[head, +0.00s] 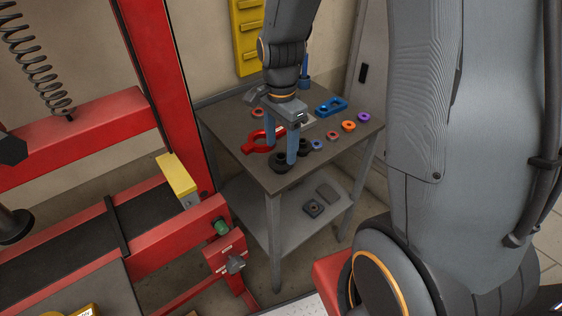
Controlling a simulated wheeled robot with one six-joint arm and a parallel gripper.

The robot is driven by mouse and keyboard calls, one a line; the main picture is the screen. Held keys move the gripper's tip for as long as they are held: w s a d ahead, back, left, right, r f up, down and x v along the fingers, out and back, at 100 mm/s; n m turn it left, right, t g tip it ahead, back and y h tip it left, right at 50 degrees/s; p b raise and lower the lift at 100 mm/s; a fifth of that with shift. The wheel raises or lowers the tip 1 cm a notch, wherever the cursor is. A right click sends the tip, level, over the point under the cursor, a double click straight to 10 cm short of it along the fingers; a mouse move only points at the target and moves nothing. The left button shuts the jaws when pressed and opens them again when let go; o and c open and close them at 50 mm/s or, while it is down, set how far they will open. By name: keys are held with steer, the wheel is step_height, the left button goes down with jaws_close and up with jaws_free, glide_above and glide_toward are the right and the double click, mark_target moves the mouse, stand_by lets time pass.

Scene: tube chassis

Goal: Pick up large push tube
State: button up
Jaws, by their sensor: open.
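My gripper (281,152) points down over the front part of the grey workbench top (235,120), its two blue-grey fingers spread apart. A low black round part (280,163) sits at the fingertips, partly behind the nearer finger. It may be the end of a push tube, but I cannot tell. A second black round part (304,147) lies just to its right. A blue upright piece (305,72) stands at the back of the bench, partly behind my arm. I cannot tell for sure which thing is the large push tube. No hold on anything shows.
A red fork-shaped tool (262,142) lies left of the fingers. A blue two-hole block (331,107) and several small coloured rings, one orange (348,126) and one purple (364,117), lie to the right. A red press frame (160,75) stands close on the left.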

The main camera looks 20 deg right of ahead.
mark_target(281, 156)
steer(key=shift+f+p, duration=0.6)
steer(key=shift+f, duration=1.7)
steer(key=c, duration=0.9)
steer(key=shift+c, duration=0.5)
steer(key=shift+r, duration=0.1)
